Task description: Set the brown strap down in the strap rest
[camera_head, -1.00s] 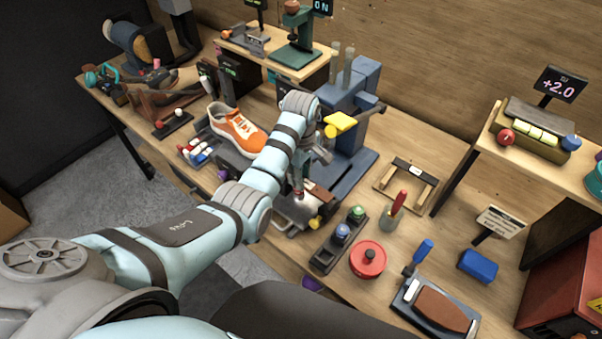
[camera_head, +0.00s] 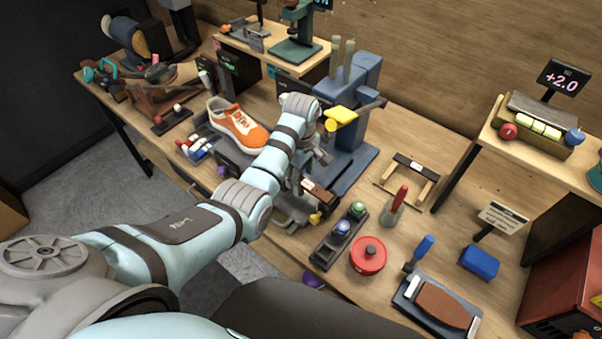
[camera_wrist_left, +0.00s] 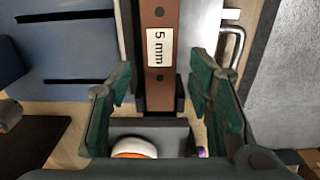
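A brown strap with a white "5 mm" label (camera_wrist_left: 161,50) lies lengthwise between the fingers in the left wrist view. Its near end is at a dark grey holder (camera_wrist_left: 150,131), which may be the strap rest. In the head view the strap (camera_head: 320,191) shows as a short brown piece with a pale label, beside the blue machine. My left gripper (camera_wrist_left: 165,105) is open, its green finger pads apart on both sides of the strap with visible gaps. In the head view it (camera_head: 312,172) is partly hidden by its own wrist. My right gripper is not in view.
The blue machine (camera_head: 352,125) with a yellow part stands just behind the gripper. An orange sneaker (camera_head: 238,125) is to the left. A pot rack (camera_head: 338,237), a red round tin (camera_head: 368,256) and a wooden frame (camera_head: 420,188) stand to the right. Bare tabletop lies between them.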

